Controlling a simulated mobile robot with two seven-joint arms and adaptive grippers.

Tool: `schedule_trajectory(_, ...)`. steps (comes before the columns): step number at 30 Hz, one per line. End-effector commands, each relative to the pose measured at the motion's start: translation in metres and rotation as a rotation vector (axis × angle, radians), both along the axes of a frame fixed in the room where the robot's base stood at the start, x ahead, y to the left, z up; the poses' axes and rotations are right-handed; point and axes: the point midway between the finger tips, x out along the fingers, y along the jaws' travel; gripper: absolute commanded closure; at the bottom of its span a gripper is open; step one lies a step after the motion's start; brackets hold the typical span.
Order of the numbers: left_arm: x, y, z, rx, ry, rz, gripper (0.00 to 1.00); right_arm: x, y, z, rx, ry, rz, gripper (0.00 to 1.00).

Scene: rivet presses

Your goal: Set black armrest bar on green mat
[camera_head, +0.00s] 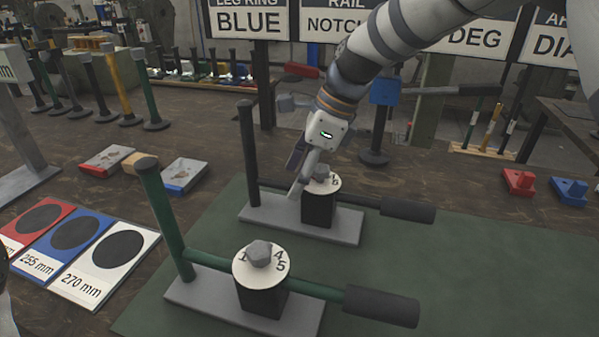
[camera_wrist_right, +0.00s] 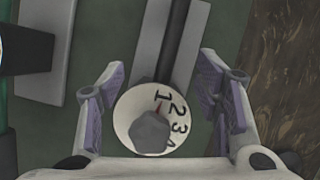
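Several upright black bars with round feet stand at the back left, one of them here (camera_head: 97,88); I cannot tell which is the armrest bar. The green mat (camera_head: 480,285) covers the front of the table and bears two presses. My right gripper (camera_head: 308,178) is over the far press, at its numbered dial (camera_head: 322,183). In the right wrist view my right gripper (camera_wrist_right: 160,95) is open and empty, its purple-padded fingers apart on either side of the dial (camera_wrist_right: 130,112).
The near press (camera_head: 258,266) has a green post and a black-handled lever (camera_head: 381,306). Red, blue and white size cards (camera_head: 100,285) lie left of the mat. Red (camera_head: 518,181) and blue (camera_head: 568,190) blocks sit behind it. The mat's right part is clear.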

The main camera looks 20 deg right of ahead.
Motion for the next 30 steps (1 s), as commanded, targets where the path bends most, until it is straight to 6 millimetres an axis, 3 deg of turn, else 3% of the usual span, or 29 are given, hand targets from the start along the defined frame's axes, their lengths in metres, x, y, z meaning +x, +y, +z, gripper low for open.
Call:
schedule_trajectory(9, 0.000, 0.000, 0.000, 0.000, 0.002, 0.000, 0.51, 0.000, 0.000, 0.004, 0.000, -0.001, 0.000, 0.39)
schedule_trajectory(21, 0.006, 0.000, 0.006, 0.000, -0.023, 0.000, 0.51, -0.012, -0.036, 0.095, 0.001, -0.004, -0.002, 0.39)
schedule_trajectory(30, 0.006, 0.000, 0.006, 0.000, -0.022, 0.000, 0.51, -0.015, -0.044, 0.114, 0.000, 0.002, -0.001, 0.39)
